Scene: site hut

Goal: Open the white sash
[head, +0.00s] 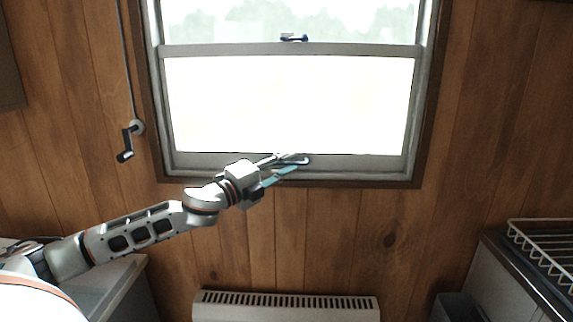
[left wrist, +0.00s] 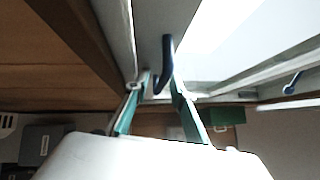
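The white sash (head: 350,162) is the lower part of the window, seen in the head view with its bottom rail low in the frame and looking down. A dark blue hooked handle (left wrist: 167,55) stands out from its rail in the left wrist view. My left gripper (head: 292,167) is at the middle of the bottom rail. In the left wrist view its teal fingers (left wrist: 160,84) are apart, one on each side of the handle, with some gap showing. Whether either finger touches the handle I cannot tell. My right gripper is in neither view.
A dark blue latch (head: 293,37) sits on the window's middle rail. A crank handle (head: 126,145) hangs on the wood wall left of the window. A white heater (head: 286,306) stands below, and a wire rack (head: 545,240) on a counter at right.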

